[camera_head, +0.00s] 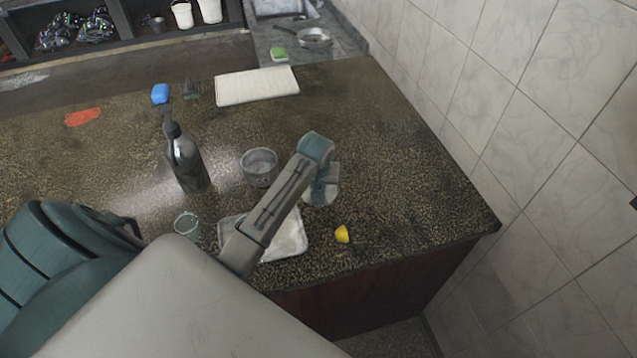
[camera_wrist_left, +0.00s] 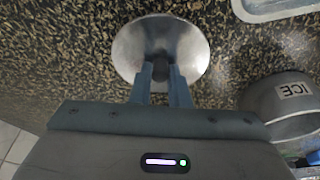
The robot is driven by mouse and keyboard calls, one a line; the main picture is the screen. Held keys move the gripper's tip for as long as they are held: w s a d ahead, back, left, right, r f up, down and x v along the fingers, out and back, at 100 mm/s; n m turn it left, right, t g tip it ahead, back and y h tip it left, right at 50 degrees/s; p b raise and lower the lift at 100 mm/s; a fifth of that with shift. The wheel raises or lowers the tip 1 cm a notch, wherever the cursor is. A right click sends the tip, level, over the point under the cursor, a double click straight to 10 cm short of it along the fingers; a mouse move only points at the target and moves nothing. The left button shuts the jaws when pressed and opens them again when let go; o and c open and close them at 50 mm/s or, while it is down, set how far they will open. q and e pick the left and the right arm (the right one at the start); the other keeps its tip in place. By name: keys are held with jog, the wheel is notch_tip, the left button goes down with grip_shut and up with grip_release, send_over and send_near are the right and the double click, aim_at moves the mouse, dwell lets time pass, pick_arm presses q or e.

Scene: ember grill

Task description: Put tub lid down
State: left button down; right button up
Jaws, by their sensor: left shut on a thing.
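The tub lid (camera_wrist_left: 134,44) is a round metal disc with a dark knob. My left gripper (camera_wrist_left: 163,76) is shut on the knob in the left wrist view. In the head view the lid (camera_head: 324,192) is at the right part of the counter, partly hidden by my left wrist. I cannot tell whether it touches the counter. The metal tub (camera_head: 259,170) stands left of the lid. In the wrist view the tub (camera_wrist_left: 272,104), labelled ICE, is on the right, apart from the lid. My right gripper is not in view.
A pale tray (camera_head: 293,243) lies near the front edge, partly behind my arm. A yellow piece (camera_head: 342,234) is right of it. A small glass (camera_head: 186,225) and a dark pump bottle (camera_head: 186,163) stand left. The counter right of the lid is clear up to its edge.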

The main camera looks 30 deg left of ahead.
pick_arm(q)
jog(key=shift+f, duration=0.15)
jog(key=c, duration=1.4)
grip_release()
jog(key=shift+r+b, duration=0.3)
jog(key=shift+r, duration=0.2)
jog(key=b+v, duration=0.1)
jog(key=v, duration=1)
jog(key=shift+s+r+b, duration=0.15)
jog(key=shift+s+b, duration=0.05)
jog(key=shift+b, duration=0.2)
